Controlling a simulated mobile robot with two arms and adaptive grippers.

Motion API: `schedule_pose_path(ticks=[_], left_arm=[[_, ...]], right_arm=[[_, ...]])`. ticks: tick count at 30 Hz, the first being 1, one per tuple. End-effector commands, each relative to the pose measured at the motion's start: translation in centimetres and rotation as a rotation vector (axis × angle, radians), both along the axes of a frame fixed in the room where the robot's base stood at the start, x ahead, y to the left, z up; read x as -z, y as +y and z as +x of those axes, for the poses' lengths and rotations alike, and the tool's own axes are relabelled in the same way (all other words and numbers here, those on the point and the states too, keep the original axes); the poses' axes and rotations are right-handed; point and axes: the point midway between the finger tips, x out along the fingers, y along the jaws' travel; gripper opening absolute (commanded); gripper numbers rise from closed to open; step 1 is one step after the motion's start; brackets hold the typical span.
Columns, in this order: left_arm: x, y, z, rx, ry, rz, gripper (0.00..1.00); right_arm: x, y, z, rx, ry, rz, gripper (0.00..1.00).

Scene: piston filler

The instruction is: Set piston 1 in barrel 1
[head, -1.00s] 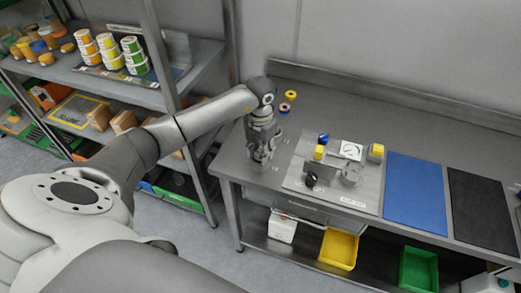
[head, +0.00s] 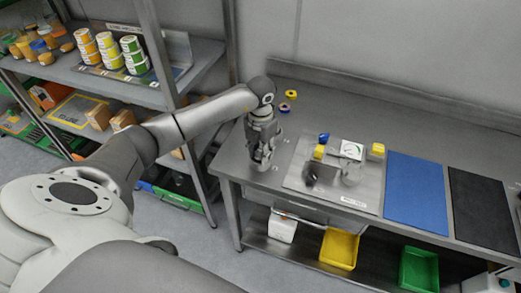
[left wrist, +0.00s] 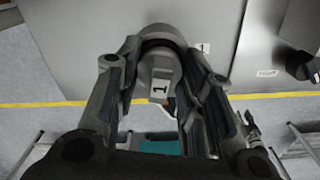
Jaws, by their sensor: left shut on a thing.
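My left gripper (head: 262,163) is shut on a grey round piece (left wrist: 160,68) with a label reading 1, which I take for piston 1. In the left wrist view the piece sits between both fingers. In the head view the gripper points down over the left end of the metal table, left of the filler plate, and mostly hides the piece. A metal cylindrical part (head: 352,171) stands on the filler plate (head: 345,200); I cannot tell whether it is barrel 1. My right gripper is not in view.
A dark block (head: 324,175) and yellow and blue parts share the plate. A blue mat (head: 415,190) and a black mat (head: 482,205) lie to the right. A shelf post stands close left.

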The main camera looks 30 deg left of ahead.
Motion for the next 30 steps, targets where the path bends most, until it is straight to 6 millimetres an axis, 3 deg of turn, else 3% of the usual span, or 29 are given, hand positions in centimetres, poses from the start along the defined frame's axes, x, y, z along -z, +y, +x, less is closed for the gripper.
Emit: schedule_pose_path(ticks=[11,12,15,17,24,28,30], left_arm=[[-0.08,0.00,0.05,0.000,-0.002,0.000,0.02],[-0.08,0.00,0.05,0.000,-0.002,-0.001,0.41],[-0.06,0.00,0.04,0.000,-0.002,0.000,0.54],[-0.05,-0.01,0.04,0.000,-0.001,0.000,0.61],[0.06,-0.01,-0.04,0.000,0.001,0.000,0.62],[0.06,-0.02,-0.03,0.000,0.001,0.000,0.79],[0.05,-0.02,-0.02,0.000,0.001,0.000,0.79]], right_arm=[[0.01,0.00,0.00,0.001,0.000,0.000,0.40],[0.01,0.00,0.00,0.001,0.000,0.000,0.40],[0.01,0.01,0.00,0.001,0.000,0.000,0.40],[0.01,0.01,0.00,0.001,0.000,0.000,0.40],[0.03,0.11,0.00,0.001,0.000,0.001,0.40],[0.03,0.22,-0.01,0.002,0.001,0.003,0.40],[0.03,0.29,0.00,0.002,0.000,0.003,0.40]])
